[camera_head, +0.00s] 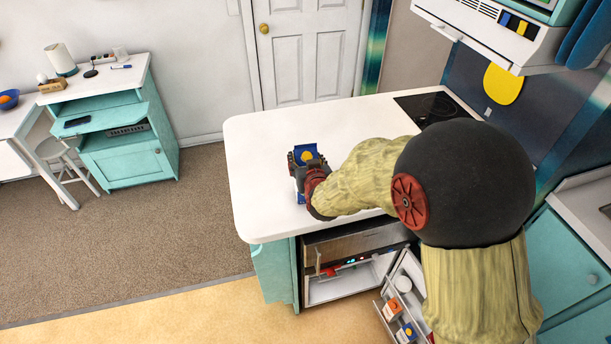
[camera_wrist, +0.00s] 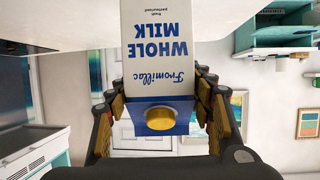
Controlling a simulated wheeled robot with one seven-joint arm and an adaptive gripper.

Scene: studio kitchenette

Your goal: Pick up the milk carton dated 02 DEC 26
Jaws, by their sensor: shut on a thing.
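A white milk carton with a blue top and yellow cap (camera_head: 306,155) is at the white counter, near its middle. In the wrist view the carton (camera_wrist: 158,65) appears upside down, with "Fromillac" and "WHOLE MILK" on its face. No date is readable. My gripper (camera_head: 306,162) is shut on the carton, with a finger on each side near its top. The gripper (camera_wrist: 160,88) also shows in the wrist view. The carton's base is out of the wrist frame, and I cannot tell whether it touches the counter.
The counter (camera_head: 265,135) is otherwise clear up to the black cooktop (camera_head: 437,106). Below it a fridge compartment (camera_head: 340,287) stands open. Its door shelf holds an orange-topped carton (camera_head: 393,310) and a blue-topped carton (camera_head: 405,333). A teal cabinet (camera_head: 130,150) stands at left, beyond open floor.

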